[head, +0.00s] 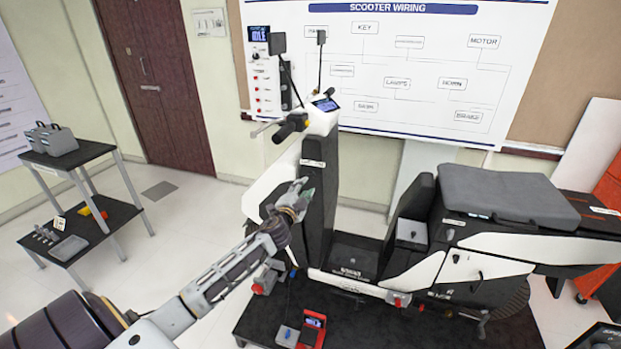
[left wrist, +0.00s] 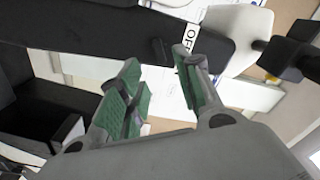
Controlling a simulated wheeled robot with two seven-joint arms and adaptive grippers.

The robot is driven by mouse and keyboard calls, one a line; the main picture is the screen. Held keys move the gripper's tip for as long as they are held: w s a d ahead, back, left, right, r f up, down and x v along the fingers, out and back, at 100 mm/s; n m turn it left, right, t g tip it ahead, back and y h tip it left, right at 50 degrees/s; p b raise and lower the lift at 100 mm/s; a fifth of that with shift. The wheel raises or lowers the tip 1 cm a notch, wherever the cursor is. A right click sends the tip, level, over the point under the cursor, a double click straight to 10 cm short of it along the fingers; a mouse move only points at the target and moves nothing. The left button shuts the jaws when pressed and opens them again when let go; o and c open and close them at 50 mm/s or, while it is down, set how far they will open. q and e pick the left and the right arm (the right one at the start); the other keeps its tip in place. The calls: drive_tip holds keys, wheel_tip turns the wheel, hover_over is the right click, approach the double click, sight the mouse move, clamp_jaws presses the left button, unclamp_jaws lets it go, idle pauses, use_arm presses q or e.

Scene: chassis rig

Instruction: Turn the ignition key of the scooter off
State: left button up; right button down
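The scooter (head: 480,240) stands side-on, with a black and white front column (head: 318,190). My left gripper (head: 300,192) is close in front of the column, below a small white label (head: 313,163). In the left wrist view, the left gripper (left wrist: 157,78) has its two green-padded fingers apart, with a gap between them. A small dark piece, perhaps the ignition key (left wrist: 158,48), shows just beyond the fingertips, beside a white label (left wrist: 188,40) with partly readable letters "OF". I cannot tell whether the fingers touch it. The key cannot be made out in the head view. My right gripper is not in view.
The handlebar grip (head: 291,126) juts left above my gripper. A red device (head: 312,328) sits on the dark platform (head: 420,325) below. A cart (head: 85,215) with a grey box (head: 50,139) stands left. The floor between cart and scooter is clear.

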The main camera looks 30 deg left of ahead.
sight(311, 177)
use_arm(q)
drive_tip(key=shift+p+x, duration=0.3)
drive_tip(key=shift+x, duration=3.85)
drive_tip(key=shift+w, duration=0.1)
drive_tip(key=shift+c, duration=0.4)
clamp_jaws()
